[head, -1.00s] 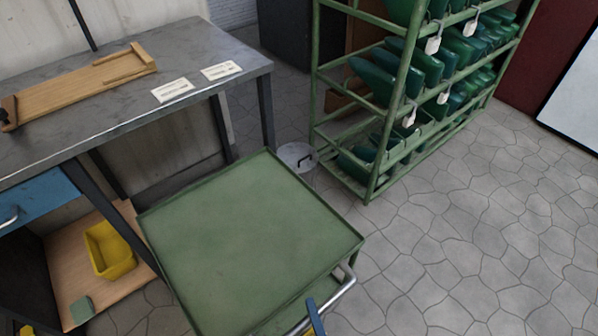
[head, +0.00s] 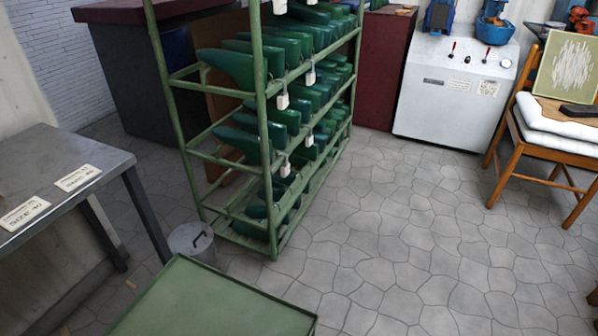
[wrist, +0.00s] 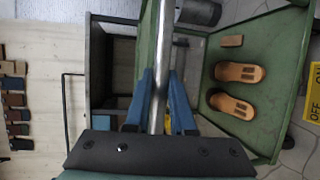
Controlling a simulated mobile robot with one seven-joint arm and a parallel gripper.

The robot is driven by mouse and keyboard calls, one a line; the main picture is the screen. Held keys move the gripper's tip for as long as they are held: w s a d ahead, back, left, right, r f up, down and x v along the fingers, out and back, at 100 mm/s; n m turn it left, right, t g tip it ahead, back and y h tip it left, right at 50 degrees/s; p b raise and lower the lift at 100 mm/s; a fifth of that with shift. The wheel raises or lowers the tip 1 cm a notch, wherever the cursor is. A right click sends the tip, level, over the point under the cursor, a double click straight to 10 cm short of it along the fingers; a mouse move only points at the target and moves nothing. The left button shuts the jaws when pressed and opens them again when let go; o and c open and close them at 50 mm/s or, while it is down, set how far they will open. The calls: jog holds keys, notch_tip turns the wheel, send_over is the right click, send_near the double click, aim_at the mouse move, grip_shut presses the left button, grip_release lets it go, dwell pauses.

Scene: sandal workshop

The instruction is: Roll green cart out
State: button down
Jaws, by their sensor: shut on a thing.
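The green cart (head: 205,308) is at the bottom left of the head view, with only the far part of its flat, empty top showing. In the wrist view its green lower shelf (wrist: 228,118) holds two tan sandal soles (wrist: 238,72) (wrist: 232,104) and a small brown block (wrist: 231,41). A metal bar, the cart's handle (wrist: 159,55), runs between the blue fingers of my gripper (wrist: 160,82). My gripper is shut on this handle. The gripper is outside the head view.
A grey workbench (head: 50,155) with two size cards is at the left. A small metal bin (head: 192,241) stands close beyond the cart, beside a green rack (head: 262,150) of green shoe lasts. The stone floor (head: 400,260) is open to the right, up to a chair (head: 520,140) and white machine (head: 450,95).

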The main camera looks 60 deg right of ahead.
jog(key=c, duration=0.8)
grip_release()
jog(key=shift+o, duration=0.2)
jog(key=p+v, duration=0.2)
jog(key=v, duration=1.1)
